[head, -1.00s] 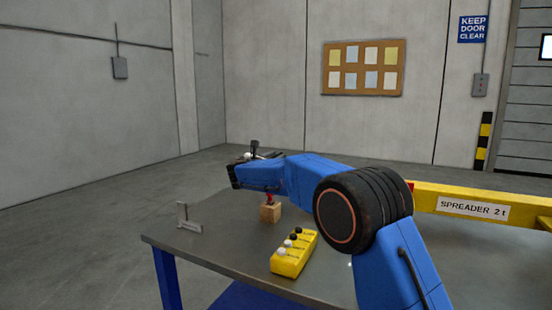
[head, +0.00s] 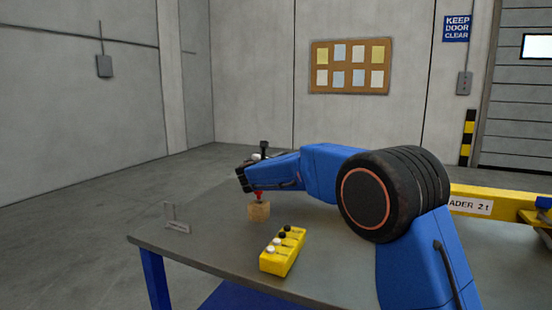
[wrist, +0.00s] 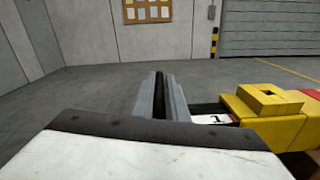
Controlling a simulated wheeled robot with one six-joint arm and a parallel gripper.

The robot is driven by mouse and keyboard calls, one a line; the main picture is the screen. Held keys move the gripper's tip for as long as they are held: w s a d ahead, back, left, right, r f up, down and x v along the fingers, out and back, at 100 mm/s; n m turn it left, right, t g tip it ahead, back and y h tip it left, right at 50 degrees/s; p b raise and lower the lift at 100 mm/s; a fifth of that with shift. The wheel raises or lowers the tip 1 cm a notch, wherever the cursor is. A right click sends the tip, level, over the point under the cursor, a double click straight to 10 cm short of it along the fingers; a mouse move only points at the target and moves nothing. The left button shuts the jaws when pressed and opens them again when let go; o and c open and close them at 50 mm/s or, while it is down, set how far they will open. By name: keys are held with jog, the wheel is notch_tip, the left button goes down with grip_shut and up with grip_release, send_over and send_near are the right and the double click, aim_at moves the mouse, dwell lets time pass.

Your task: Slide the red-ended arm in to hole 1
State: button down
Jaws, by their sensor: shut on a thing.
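A small red end, which I take to be the red-ended arm (head: 258,194), shows between my gripper and the block. My gripper is shut on it. In the wrist view the grey fingers (wrist: 160,97) are together, with a dark strip between them; the rest of the held thing is hidden. A white label marked 1 (wrist: 217,120) is right of the fingers, beside a yellow block (wrist: 268,101) with a square opening. I cannot tell which opening is hole 1.
A yellow box (head: 282,262) with several black and white knobs stands on the grey table (head: 215,255), nearer than the block. A small grey bracket (head: 177,226) is at the left. A yellow spreader beam (head: 500,197) is at the right. The table between bracket and block is clear.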

jog(key=shift+d+f, duration=0.1)
jog(key=shift+d, duration=0.05)
jog(key=c, duration=1.8)
grip_release()
jog(key=shift+s+d, duration=0.1)
jog(key=v, duration=1.7)
jog(key=shift+s, duration=0.15)
jog(key=shift+s, duration=0.1)
